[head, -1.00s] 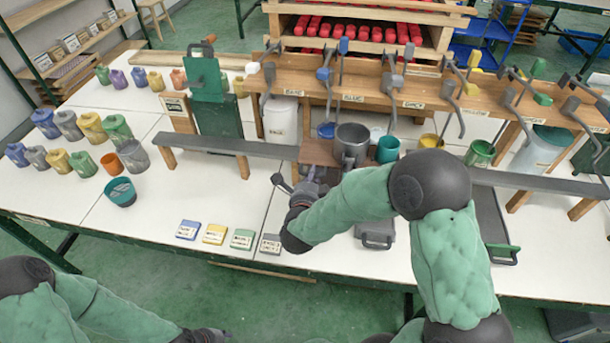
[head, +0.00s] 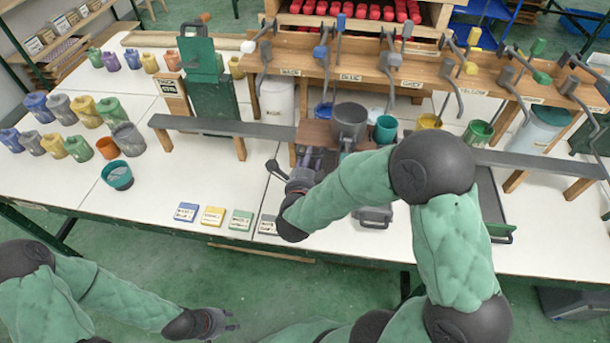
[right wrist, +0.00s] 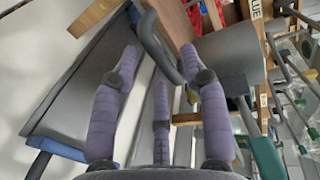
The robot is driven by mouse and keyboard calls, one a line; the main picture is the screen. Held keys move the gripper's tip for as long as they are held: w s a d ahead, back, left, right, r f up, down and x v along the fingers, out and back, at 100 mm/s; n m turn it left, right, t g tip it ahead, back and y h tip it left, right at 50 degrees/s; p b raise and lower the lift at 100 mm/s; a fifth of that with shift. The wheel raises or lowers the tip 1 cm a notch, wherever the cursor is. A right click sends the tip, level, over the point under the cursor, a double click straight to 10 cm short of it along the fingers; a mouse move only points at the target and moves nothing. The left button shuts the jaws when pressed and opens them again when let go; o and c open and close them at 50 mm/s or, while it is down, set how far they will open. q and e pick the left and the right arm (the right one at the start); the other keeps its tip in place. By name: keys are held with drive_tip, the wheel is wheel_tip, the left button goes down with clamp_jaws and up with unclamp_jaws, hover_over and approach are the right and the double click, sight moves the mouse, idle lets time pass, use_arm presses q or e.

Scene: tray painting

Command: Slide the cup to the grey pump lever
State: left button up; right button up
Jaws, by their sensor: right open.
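The grey cup (head: 349,121) stands upright on a brown board in front of the pump rack, below the BLUE label. A large grey surface in the right wrist view (right wrist: 226,50) looks like this cup, with a curved handle between the finger tips. My right gripper (head: 322,158) is open just in front and left of the cup; its purple fingers (right wrist: 163,70) spread around the handle without visibly closing on it. The grey pump lever (head: 406,30) stands above the GREY label, right of the cup. My left gripper (head: 225,322) hangs low in front of the table; its opening is unclear.
A teal cup (head: 386,129) stands close to the right of the grey cup. A long grey rail (head: 225,126) runs left of the board. Small label cards (head: 213,216) lie near the front edge. Several coloured jars stand at the left.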

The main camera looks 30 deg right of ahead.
drive_tip(key=v, duration=0.9)
drive_tip(key=shift+s+a, duration=0.25)
drive_tip(key=shift+s, duration=0.05)
drive_tip(key=shift+f, duration=0.1)
